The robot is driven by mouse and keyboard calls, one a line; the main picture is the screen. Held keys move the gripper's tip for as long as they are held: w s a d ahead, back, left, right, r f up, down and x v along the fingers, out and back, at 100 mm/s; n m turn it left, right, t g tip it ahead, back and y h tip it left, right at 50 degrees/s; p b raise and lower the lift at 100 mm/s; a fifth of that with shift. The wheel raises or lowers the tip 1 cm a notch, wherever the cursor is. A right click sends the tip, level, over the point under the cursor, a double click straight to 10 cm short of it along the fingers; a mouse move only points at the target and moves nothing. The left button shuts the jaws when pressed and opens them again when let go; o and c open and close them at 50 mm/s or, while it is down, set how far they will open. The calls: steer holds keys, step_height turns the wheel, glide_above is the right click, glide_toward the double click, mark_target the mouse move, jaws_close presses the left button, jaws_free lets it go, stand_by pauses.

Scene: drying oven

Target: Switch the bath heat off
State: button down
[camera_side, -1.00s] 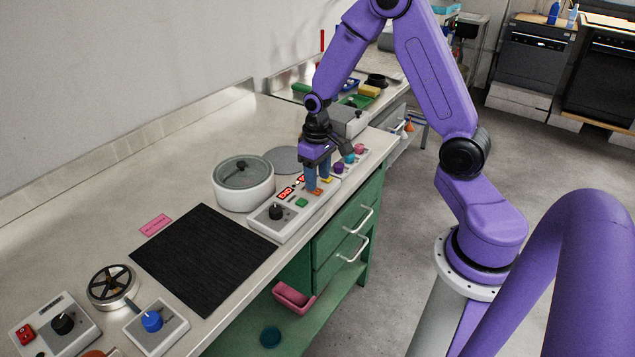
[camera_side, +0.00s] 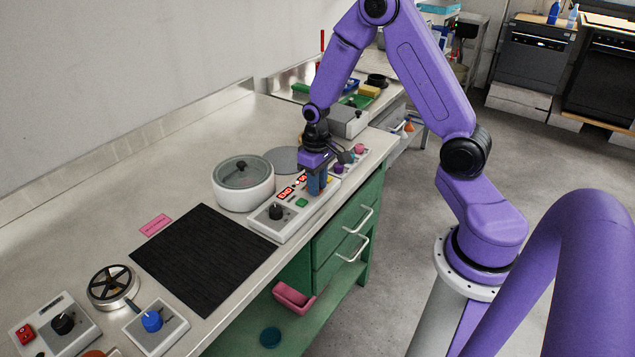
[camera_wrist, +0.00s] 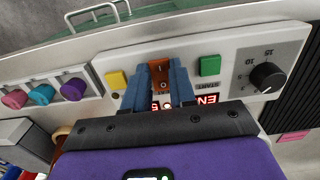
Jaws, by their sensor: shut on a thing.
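The bath's control panel (camera_side: 270,226) is a long pale box along the bench's front edge, with a black dial (camera_side: 276,211), a green button (camera_side: 302,202) and red lit displays (camera_side: 286,194). My gripper (camera_side: 317,190) is down at the panel. In the wrist view my gripper (camera_wrist: 162,86) has its two blue fingers close around an orange-brown rocker switch (camera_wrist: 161,73), shut on it. The switch sits between the green button (camera_wrist: 210,65) and a yellow button (camera_wrist: 117,79). The fingers hide the switch in the side view. The lidded white bath (camera_side: 244,184) stands behind the panel.
Pink, teal and purple knobs (camera_wrist: 73,90) stand beside the panel. A black mat (camera_side: 204,258) lies to its left. A grey box (camera_side: 348,122) stands close behind my gripper. Drawers with handles are below the bench edge.

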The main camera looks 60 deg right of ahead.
steer(key=shift+w+g, duration=0.35)
steer(key=shift+g, duration=0.95)
steer(key=c, duration=0.9)
jaws_free()
steer(key=shift+r, duration=0.1)
steer(key=v, duration=1.7)
steer(key=shift+w+r, duration=0.15)
steer(key=shift+w, duration=0.05)
steer(key=shift+a, duration=0.1)
